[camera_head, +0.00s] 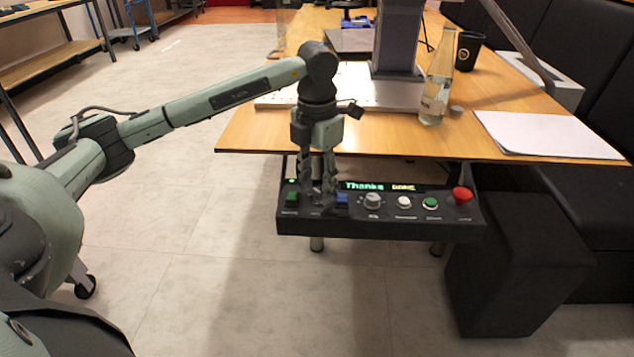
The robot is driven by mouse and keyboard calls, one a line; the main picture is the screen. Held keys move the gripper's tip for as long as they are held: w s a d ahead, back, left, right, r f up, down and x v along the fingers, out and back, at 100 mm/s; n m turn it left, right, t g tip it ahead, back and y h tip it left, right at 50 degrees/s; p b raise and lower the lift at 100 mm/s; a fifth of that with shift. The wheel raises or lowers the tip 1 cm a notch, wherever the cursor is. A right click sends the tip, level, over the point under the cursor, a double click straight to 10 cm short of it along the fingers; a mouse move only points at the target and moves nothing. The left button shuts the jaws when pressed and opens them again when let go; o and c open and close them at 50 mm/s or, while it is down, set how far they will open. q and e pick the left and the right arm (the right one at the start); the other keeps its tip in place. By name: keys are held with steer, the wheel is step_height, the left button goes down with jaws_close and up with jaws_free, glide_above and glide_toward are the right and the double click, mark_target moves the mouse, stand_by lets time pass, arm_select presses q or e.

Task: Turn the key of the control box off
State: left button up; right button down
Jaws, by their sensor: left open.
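The control box (380,228) is a dark panel mounted under the table's front edge. Its face carries a green switch (291,199), a blue switch (342,199), a grey knob (372,201), a white button (404,202), a green button (430,203) and a red mushroom button (462,195). A green lit display (364,186) sits behind them. My left gripper (322,203) points down over the left part of the panel, between the green and blue switches. It is open. The key is not distinguishable; the fingers cover that spot. My right gripper is out of view.
The wooden table (250,133) carries the laser marker (396,40), a glass bottle (437,80), a black cup (468,52) and white paper (545,134). A black stool (520,265) stands right of the box. The floor in front is clear.

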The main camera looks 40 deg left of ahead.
mark_target(317, 190)
arm_select(q)
step_height(317, 190, up, 12)
stand_by(0.6)
stand_by(0.5)
